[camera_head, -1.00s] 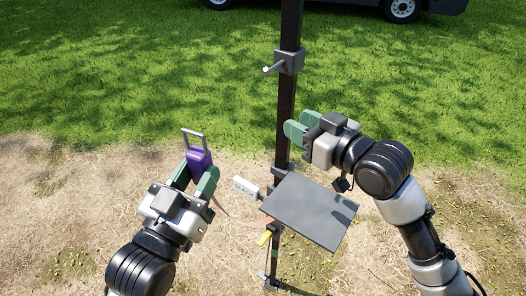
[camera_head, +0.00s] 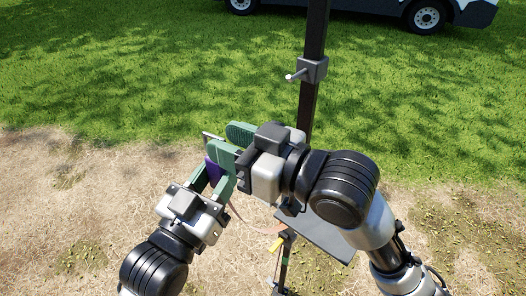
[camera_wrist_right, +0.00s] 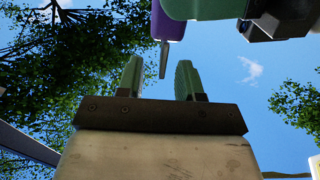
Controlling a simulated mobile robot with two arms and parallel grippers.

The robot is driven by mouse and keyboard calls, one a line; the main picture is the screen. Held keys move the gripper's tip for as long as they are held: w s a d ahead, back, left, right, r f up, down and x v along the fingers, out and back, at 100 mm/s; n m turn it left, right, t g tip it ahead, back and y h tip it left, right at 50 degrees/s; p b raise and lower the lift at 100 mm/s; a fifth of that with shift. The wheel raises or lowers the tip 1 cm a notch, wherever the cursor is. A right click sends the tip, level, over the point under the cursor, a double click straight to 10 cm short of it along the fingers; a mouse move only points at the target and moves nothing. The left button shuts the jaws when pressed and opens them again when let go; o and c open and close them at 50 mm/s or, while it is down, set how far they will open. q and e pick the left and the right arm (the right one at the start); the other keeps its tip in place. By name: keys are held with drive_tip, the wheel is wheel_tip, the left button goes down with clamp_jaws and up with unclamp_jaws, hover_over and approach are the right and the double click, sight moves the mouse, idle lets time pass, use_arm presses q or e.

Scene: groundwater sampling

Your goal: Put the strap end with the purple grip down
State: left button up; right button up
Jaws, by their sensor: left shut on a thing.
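The purple grip (camera_head: 212,172) of the strap end sits between the green fingers of my left gripper (camera_head: 210,178), which is shut on it and holds it up above the ground. Its grey metal end (camera_head: 208,137) points away, partly hidden by my right gripper. My right gripper (camera_head: 229,146) is beside the left one, its green fingers apart. In the right wrist view the purple grip (camera_wrist_right: 167,22) is at the top, and a grey bar of the strap end (camera_wrist_right: 164,58) appears between the open right fingers (camera_wrist_right: 158,80). I cannot tell if they touch.
A dark upright post (camera_head: 314,85) with a clamp (camera_head: 313,69) stands behind my right arm. A dark flat plate (camera_head: 325,238) is on it, partly hidden by that arm. A yellow part (camera_head: 277,244) is below. Dry bare ground lies left; a vehicle (camera_head: 425,12) is far back.

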sight(209, 134)
drive_tip(key=shift+x, duration=2.05)
drive_tip(key=shift+d, duration=0.1)
clamp_jaws()
use_arm(q)
drive_tip(key=o, duration=0.8)
